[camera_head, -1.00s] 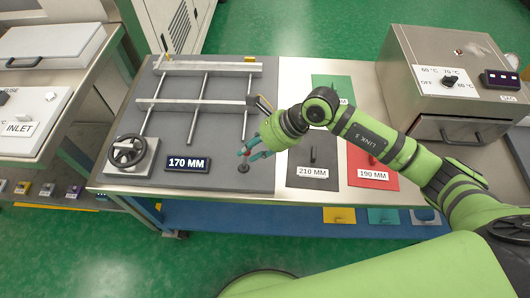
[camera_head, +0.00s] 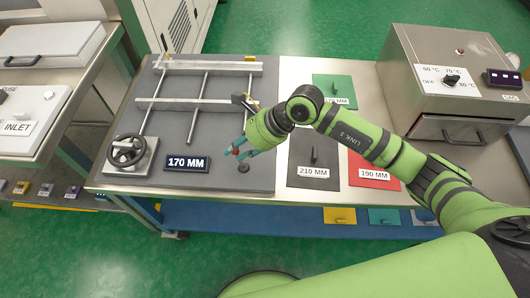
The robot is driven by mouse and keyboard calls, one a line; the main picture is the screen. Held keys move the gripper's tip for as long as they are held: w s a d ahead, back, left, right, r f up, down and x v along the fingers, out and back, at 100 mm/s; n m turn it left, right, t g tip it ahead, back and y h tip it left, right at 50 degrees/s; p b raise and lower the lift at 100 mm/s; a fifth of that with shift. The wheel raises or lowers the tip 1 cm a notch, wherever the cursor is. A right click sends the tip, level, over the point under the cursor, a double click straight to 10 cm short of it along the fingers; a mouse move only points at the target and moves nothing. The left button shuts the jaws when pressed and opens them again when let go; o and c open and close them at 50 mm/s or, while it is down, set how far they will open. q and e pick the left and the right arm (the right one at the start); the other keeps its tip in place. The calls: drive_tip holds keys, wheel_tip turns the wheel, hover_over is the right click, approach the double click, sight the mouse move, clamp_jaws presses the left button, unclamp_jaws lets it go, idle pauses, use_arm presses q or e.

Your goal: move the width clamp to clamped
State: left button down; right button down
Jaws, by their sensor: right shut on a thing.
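The width clamp (camera_head: 243,168) shows as a small dark round base on the grey fixture plate, with a red knob (camera_head: 236,152) just above and left of it. My right gripper (camera_head: 239,149) has its teal fingers around the red knob and is shut on it. The lever between knob and base is mostly hidden by the fingers. The clamp's exact setting cannot be read. My left gripper is out of view.
Metal rails (camera_head: 197,104) span the plate behind the gripper. A black handwheel (camera_head: 127,150) and a 170 MM display (camera_head: 187,163) stand to the left. A 210 MM plate (camera_head: 312,160) with an upright handle and a red 190 MM plate (camera_head: 372,172) lie to the right.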

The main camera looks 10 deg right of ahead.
drive_tip(key=shift+w+d, duration=0.1)
drive_tip(key=shift+w, duration=0.3)
drive_tip(key=shift+w+a+f+b, duration=0.1)
drive_tip(key=shift+a+f+b, duration=0.1)
drive_tip(key=shift+a+b, duration=0.35)
drive_tip(key=shift+w+a+f, duration=0.2)
drive_tip(key=shift+a, duration=0.35)
drive_tip(key=shift+f, duration=0.1)
